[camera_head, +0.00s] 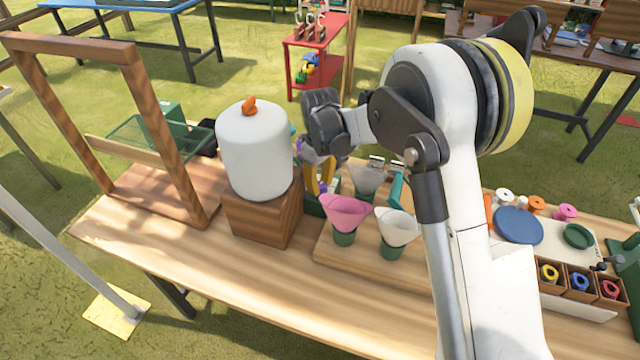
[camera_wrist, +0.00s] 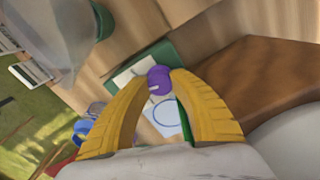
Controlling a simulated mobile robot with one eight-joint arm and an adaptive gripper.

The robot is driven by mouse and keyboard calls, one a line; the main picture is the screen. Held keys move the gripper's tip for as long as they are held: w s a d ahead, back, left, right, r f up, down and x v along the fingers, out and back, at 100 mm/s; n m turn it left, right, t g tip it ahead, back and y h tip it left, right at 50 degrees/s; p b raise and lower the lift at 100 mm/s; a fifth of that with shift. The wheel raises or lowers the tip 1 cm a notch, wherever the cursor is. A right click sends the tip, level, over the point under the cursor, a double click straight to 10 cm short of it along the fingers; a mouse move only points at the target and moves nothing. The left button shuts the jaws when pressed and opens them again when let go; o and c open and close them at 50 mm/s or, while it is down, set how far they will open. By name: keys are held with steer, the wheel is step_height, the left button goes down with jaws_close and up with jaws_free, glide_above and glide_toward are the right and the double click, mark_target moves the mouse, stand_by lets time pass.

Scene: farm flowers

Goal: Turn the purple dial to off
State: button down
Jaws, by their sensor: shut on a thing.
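The purple dial (camera_wrist: 159,80) shows in the wrist view between the tips of my gripper (camera_wrist: 158,76), whose yellow fingers are shut on its sides. A short pale mark shows on the dial. The dial stands on a panel (camera_wrist: 163,112) with a green edge and a white face bearing a ring outline. In the head view my gripper (camera_head: 319,184) reaches down beside the white tank (camera_head: 257,150), and the dial is mostly hidden there by the fingers and the pink cone. I cannot tell which mark the dial points at.
The tank stands on a wooden block (camera_head: 262,215) left of my gripper. A pink cone (camera_head: 345,211) and a white cone (camera_head: 397,228) stand close in front on a board. A wooden frame (camera_head: 140,90) stands at the left. The table's front left is clear.

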mark_target(320, 185)
steer(key=shift+m, duration=0.6)
steer(key=c, duration=1.1)
jaws_free()
steer(key=shift+o, duration=0.2)
step_height(320, 185, up, 12)
